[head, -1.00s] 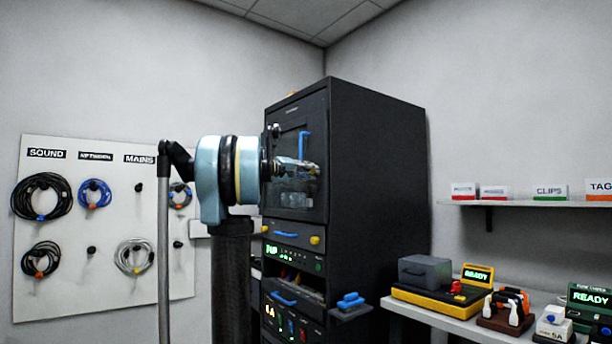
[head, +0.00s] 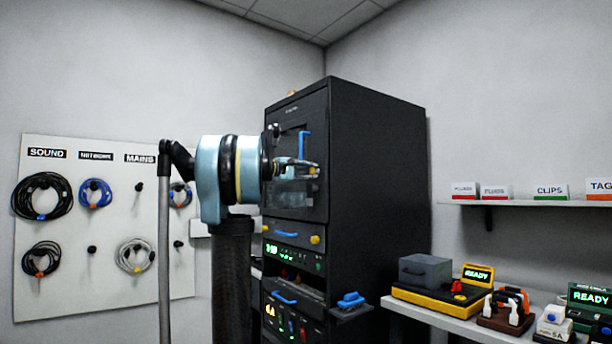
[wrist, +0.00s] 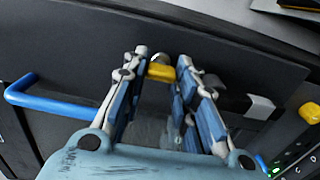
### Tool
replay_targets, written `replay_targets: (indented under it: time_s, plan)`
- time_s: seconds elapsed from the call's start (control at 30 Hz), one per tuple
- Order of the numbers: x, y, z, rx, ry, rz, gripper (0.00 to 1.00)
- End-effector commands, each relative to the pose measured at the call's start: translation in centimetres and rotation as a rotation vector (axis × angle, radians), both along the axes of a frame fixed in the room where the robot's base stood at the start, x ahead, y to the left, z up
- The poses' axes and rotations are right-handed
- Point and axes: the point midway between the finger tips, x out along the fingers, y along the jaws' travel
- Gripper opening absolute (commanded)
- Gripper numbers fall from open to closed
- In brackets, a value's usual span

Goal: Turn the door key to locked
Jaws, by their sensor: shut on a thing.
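The yellow door key (wrist: 160,72) sits on the dark door of the black cabinet (head: 378,170). In the wrist view my gripper (wrist: 159,64) has one fingertip on each side of the key's yellow head and is shut on it. A small metal part shows just beyond the key.
Below the door are a panel with yellow knobs (head: 315,239) and drawers with blue handles. A small ledge with a blue item (head: 350,301) juts out lower right. A bench (head: 440,322) with devices stands right. A cable board (head: 105,300) hangs left.

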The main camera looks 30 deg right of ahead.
Motion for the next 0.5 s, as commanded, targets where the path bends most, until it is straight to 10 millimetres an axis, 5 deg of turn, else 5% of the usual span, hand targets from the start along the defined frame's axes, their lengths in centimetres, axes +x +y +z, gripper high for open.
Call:
replay_targets:
  time_s: [0.33, 0.37, 0.4, 0.5]
  plan:
    - [0.20, 0.06, -0.12, 0.002, 0.000, 0.005, 0.03]
    - [0.19, 0.06, -0.12, 0.002, 0.000, 0.005, 0.33]
    - [0.17, 0.05, -0.12, 0.002, 0.000, 0.004, 0.42]
    - [0.11, 0.04, -0.08, 0.002, 0.000, 0.003, 0.47]
